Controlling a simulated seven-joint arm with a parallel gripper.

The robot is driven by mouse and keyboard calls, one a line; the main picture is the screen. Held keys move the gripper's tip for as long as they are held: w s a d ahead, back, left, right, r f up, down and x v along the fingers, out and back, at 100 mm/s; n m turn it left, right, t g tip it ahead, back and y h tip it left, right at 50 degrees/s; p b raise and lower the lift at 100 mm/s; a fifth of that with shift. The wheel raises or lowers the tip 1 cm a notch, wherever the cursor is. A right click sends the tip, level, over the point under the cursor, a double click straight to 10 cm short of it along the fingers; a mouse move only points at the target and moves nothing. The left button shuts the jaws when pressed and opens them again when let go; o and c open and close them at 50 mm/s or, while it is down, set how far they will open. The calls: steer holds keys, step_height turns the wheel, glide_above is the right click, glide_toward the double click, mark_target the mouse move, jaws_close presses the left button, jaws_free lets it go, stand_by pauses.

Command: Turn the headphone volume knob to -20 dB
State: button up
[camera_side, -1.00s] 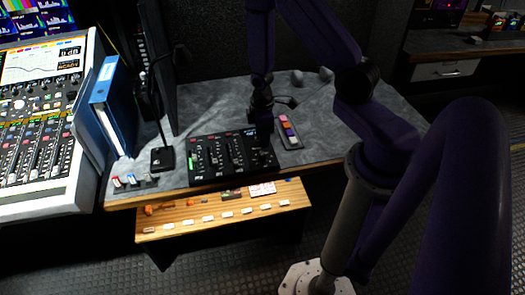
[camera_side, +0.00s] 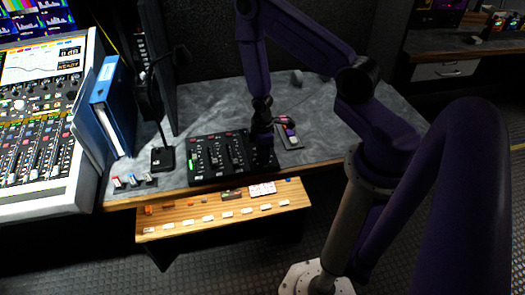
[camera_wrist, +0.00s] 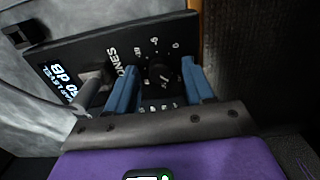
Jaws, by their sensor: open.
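The headphone knob (camera_wrist: 160,74) is a small dark round knob with a pale pointer mark, on a black panel with white scale marks around it. My gripper (camera_wrist: 160,66) is open, with one blue finger on each side of the knob and visible gaps between. Whether the fingers reach down beside it or hover above is unclear. A lit display (camera_wrist: 62,82) on the panel shows a dB value, upside down and partly hidden; I cannot read it surely. In the side view my gripper (camera_side: 263,155) is at the right end of the black fader panel (camera_side: 205,172) and hides the knob.
A grey stub (camera_wrist: 90,95) stands on the panel left of my fingers in the wrist view. A gooseneck microphone base (camera_side: 162,160) and blue binder (camera_side: 110,110) stand left.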

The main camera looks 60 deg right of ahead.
jaws_close()
steer(key=shift+m, duration=0.4)
steer(key=m, duration=0.8)
steer(key=shift+m, duration=0.3)
steer(key=m, duration=0.4)
steer(key=shift+m, duration=2.1)
